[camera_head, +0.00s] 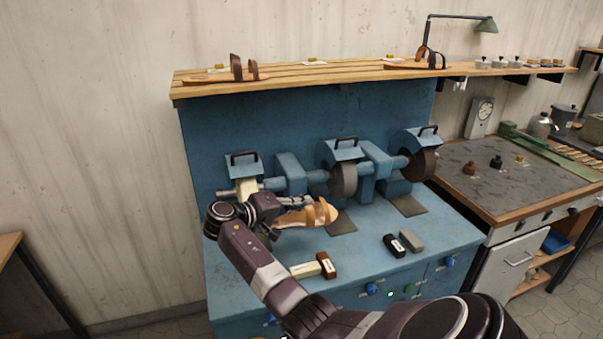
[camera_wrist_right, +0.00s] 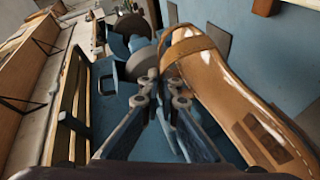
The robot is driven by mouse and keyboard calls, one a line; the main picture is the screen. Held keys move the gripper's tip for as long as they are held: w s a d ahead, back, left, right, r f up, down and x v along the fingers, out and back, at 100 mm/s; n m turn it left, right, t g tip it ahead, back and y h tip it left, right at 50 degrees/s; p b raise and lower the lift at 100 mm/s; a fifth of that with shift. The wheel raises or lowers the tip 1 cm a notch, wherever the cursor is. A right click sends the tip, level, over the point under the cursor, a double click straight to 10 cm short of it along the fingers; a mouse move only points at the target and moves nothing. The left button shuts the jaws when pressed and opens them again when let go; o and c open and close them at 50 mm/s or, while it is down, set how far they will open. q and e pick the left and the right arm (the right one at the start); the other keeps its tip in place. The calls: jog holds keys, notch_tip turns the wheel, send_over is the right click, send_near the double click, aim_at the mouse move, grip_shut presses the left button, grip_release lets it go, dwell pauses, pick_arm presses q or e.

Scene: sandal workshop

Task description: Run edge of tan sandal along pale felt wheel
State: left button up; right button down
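The tan sandal (camera_head: 318,213) is held above the blue bench top, its sole pointing right in the head view. In the wrist view the sandal (camera_wrist_right: 225,80) runs down the right side, with a strap across its far part. My right gripper (camera_head: 277,206) is closed at its edge; the fingertips (camera_wrist_right: 165,78) meet beside the strap. The pale felt wheel (camera_head: 247,187) is at the left end of the grinder shaft, under a blue hood, just behind my right wrist. The sandal is right of the wheel and appears apart from it. My left gripper is out of view.
Two dark wheels (camera_head: 343,180) (camera_head: 421,164) sit farther right on the blue machine (camera_head: 265,265). Small blocks (camera_head: 305,270) (camera_head: 411,241) lie along the bench front. A wooden shelf (camera_head: 330,72) with other sandals (camera_head: 245,70) runs above.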

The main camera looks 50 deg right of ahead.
jog(key=shift+s+a+p, duration=0.35)
jog(key=shift+s+p, duration=0.1)
jog(key=shift+p, duration=0.15)
jog(key=shift+s+a+f+p, duration=0.2)
jog(key=shift+s+a+p, duration=0.25)
jog(key=shift+s, duration=0.25)
jog(key=shift+s+a+f+p, duration=0.25)
jog(key=shift+s+a+p, duration=0.15)
jog(key=shift+s, duration=0.25)
jog(key=shift+s+a+f+p, duration=0.2)
jog(key=shift+s+a+p, duration=0.15)
jog(key=shift+s+p, duration=0.25)
